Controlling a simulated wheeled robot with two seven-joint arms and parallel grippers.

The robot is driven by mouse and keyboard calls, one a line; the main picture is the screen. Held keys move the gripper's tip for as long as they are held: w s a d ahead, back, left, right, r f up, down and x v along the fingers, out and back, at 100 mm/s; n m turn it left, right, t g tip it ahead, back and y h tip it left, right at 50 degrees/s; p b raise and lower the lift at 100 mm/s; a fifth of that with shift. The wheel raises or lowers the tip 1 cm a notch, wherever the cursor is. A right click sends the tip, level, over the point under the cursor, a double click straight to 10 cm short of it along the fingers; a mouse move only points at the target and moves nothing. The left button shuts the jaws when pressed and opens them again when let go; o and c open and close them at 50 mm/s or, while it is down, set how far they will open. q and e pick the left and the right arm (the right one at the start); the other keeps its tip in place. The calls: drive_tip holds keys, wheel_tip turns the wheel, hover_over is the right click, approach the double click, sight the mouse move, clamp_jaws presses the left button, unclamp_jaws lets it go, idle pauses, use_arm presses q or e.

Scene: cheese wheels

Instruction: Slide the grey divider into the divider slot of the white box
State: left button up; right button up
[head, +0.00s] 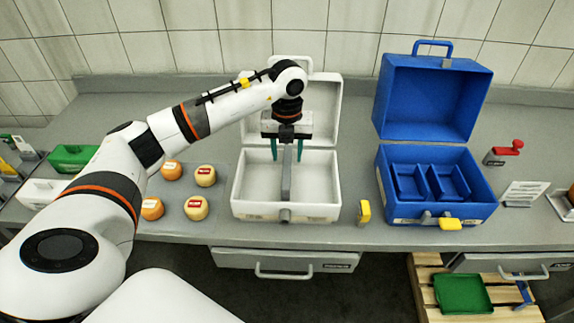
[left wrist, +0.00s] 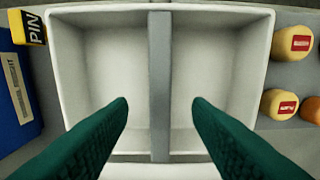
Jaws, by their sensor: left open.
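The white box (head: 247,213) stands open on the counter with its lid raised at the back. The grey divider (head: 286,178) stands upright across the middle of the box, parting it into two compartments. It also shows from above in the left wrist view (left wrist: 160,85), running from one box wall towards the other. My left gripper (head: 287,150) is above the box, pointing down. Its green fingers (left wrist: 159,105) are apart, one on each side of the divider and not touching it. Whether the divider is fully seated in its slot cannot be told. My right gripper is not in view.
A blue box (head: 384,200) with blue inserts stands open to the right, a yellow block (head: 363,212) between the boxes. Several cheese wheels (head: 205,175) lie to the left. A red-handled item (head: 507,149) and a card (head: 524,193) lie far right. The raised white lid (head: 322,104) stands behind my gripper.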

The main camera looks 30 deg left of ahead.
use_arm(q)
wheel_tip(320, 180, up, 7)
drive_tip(key=shift+b, duration=0.45)
drive_tip(key=shift+f, duration=0.15)
